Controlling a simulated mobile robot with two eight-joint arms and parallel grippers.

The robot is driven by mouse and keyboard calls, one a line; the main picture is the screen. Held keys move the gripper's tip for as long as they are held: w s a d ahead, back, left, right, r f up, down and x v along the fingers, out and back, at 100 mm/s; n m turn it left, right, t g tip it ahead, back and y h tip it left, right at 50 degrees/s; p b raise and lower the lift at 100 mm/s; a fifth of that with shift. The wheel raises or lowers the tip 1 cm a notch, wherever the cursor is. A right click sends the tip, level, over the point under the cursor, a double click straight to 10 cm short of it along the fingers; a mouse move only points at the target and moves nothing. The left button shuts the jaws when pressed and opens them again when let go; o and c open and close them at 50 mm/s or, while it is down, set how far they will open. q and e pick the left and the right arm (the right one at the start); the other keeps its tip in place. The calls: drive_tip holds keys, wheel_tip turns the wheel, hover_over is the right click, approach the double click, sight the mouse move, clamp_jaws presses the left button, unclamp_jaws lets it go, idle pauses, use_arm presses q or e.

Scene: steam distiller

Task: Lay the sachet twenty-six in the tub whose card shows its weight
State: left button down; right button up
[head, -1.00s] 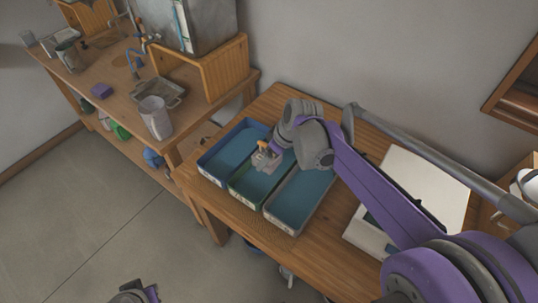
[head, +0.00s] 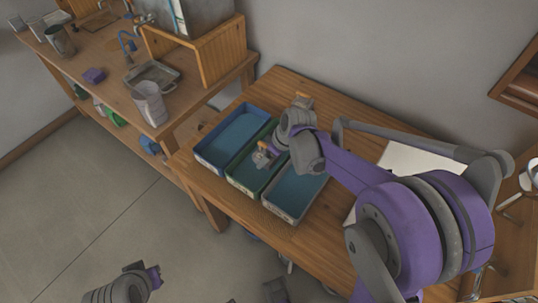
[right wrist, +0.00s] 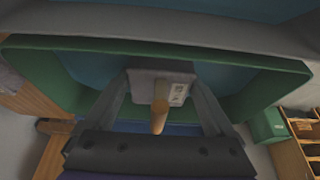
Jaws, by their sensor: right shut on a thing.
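My right gripper (head: 264,156) is shut on a small grey sachet (right wrist: 145,84) with a pale printed label. An orange-tan peg-like piece stands up from it between the fingers. It is held at the middle, green-rimmed tub (head: 233,180); the right wrist view shows that tub's green wall (right wrist: 75,62) around it. I cannot tell whether the sachet touches the tub's floor. A blue tub (head: 207,164) is on the left and a grey tub (head: 281,212) on the right. Cards on the tub fronts are too small to read. Part of my left gripper (head: 153,277) shows low in the head view, its fingers unclear.
The three tubs stand side by side on a wooden table (head: 290,84). A pale board (head: 405,160) lies right of them, partly behind my right arm. A second wooden bench at left holds a jug (head: 149,104), a metal tray (head: 165,75) and a purple block (head: 94,75).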

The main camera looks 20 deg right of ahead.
drive_tip(key=shift+f, duration=0.2)
drive_tip(key=o, duration=1.2)
drive_tip(key=shift+o, duration=0.2)
drive_tip(key=shift+r, duration=0.35)
drive_tip(key=p+v, duration=0.2)
drive_tip(key=v, duration=0.9)
drive_tip(key=s+a+f+m+h, duration=0.1)
drive_tip(key=s+a+f+m, duration=0.1)
drive_tip(key=s, duration=0.6)
drive_tip(key=s+a+f+m+t+h, duration=0.1)
drive_tip(key=s+a+f+m, duration=0.1)
drive_tip(key=s, duration=0.7)
drive_tip(key=shift+s+a+f+m, duration=0.3)
drive_tip(key=shift+a+m, duration=0.55)
drive_tip(key=shift+m, duration=0.15)
